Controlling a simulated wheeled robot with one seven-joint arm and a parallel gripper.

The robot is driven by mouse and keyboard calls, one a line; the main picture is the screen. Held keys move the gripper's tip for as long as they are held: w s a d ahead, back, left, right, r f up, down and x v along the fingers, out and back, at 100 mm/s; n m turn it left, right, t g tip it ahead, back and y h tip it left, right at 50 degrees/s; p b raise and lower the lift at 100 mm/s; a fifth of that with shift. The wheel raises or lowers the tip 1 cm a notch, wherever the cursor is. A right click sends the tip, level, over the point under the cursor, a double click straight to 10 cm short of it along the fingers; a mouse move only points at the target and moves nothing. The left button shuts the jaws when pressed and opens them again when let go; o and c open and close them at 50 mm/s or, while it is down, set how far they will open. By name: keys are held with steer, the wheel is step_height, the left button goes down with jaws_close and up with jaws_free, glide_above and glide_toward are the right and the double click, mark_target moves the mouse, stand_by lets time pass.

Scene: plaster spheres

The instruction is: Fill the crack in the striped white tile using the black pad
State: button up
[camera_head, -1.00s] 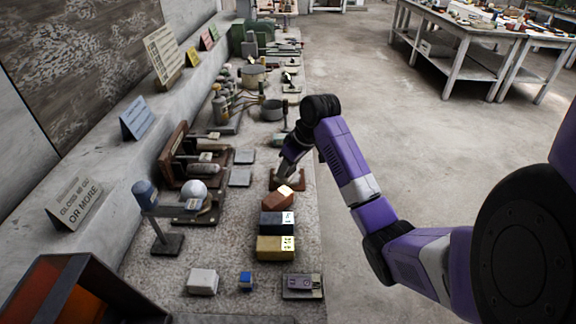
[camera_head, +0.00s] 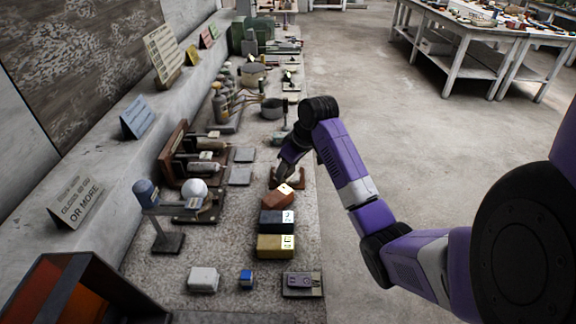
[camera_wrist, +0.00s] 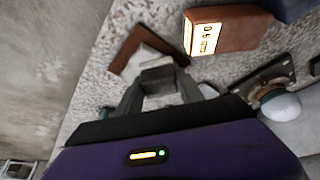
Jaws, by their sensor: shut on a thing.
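My gripper (camera_wrist: 158,82) is over the brown-edged holder (camera_wrist: 125,66) and shut on a small grey piece (camera_wrist: 158,66) between its fingers. In the head view my gripper (camera_head: 284,168) is low at the holder (camera_head: 300,184), near the bench's right edge. A pale surface shows inside the holder, partly hidden by the fingers. I cannot make out stripes or a crack on it. The dark block (camera_head: 270,222) lies nearer the camera, between other blocks. I cannot tell whether the held piece is the black pad.
A red-brown block (camera_head: 274,199) lies close to the holder; it also shows in the wrist view (camera_wrist: 235,30). A yellow block (camera_head: 268,247) is nearer. Flat grey plates (camera_head: 240,177) and a stand with a white ball (camera_head: 194,188) are to the left. Open floor lies right.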

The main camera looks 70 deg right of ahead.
steer(key=shift+w+a+p, duration=0.1)
steer(key=shift+a+p, duration=0.3)
steer(key=shift+a, duration=0.05)
steer(key=shift+s+d+f, duration=0.1)
steer(key=shift+s+d, duration=0.15)
steer(key=shift+d, duration=0.45)
steer(key=shift+s+d, duration=0.2)
steer(key=shift+d, duration=0.5)
steer(key=shift+w+a+r+p, duration=0.25)
steer(key=shift+a+p, duration=0.35)
steer(key=shift+p, duration=0.25)
steer(key=shift+w+a+f+p, duration=0.1)
steer(key=shift+a+p, duration=0.2)
steer(key=shift+a, duration=0.15)
steer(key=shift+w+a+f+p, duration=0.1)
steer(key=shift+a+p, duration=0.15)
steer(key=shift+a, duration=0.15)
steer(key=shift+d, duration=0.1)
steer(key=shift+s+d, duration=0.25)
steer(key=shift+d, duration=0.45)
steer(key=shift+s+d, duration=0.2)
steer(key=shift+d, duration=0.5)
